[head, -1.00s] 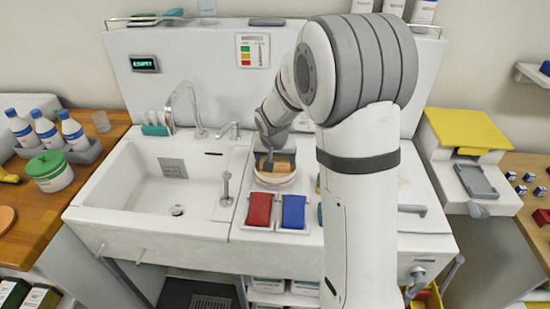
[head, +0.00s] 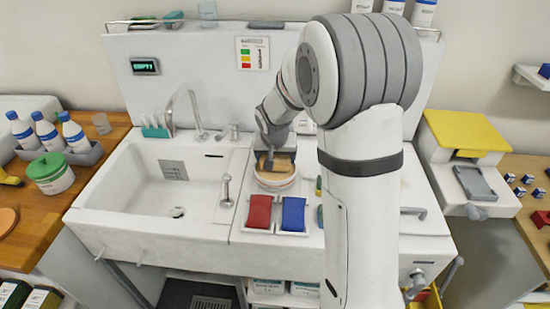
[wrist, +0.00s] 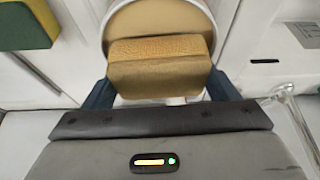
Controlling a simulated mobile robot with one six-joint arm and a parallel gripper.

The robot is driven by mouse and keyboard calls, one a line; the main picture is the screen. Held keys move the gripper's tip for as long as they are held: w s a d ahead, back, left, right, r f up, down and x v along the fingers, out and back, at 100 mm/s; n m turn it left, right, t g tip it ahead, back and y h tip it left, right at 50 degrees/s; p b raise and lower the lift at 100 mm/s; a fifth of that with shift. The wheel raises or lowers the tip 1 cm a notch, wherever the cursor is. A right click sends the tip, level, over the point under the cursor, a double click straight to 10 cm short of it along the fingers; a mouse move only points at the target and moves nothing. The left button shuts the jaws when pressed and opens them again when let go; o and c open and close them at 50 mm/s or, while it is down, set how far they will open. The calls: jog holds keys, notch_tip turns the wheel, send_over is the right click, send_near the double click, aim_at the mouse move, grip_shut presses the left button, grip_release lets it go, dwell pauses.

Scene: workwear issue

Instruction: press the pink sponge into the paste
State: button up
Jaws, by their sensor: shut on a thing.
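My gripper (head: 272,162) is shut on a block-shaped sponge, which looks tan-yellow rather than pink. The sponge (wrist: 160,65) sits between the two dark fingers in the wrist view. A round white tub (head: 274,185) stands on the sink's counter directly under my gripper, with tan paste (wrist: 155,18) inside. The sponge is at the tub's mouth, over the paste. Its underside is hidden, so I cannot tell whether it touches the paste. No clearly pink sponge shows.
A red pad (head: 259,212) and a blue pad (head: 293,214) lie in front of the tub. A yellow-green sponge (wrist: 25,25) lies near the tub, mostly behind my arm in the head view. The sink basin (head: 165,185) to the left is empty.

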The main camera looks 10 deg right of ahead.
jog(key=shift+r+p, duration=1.3)
jog(key=shift+r, duration=1.5)
jog(key=shift+s+f, duration=0.1)
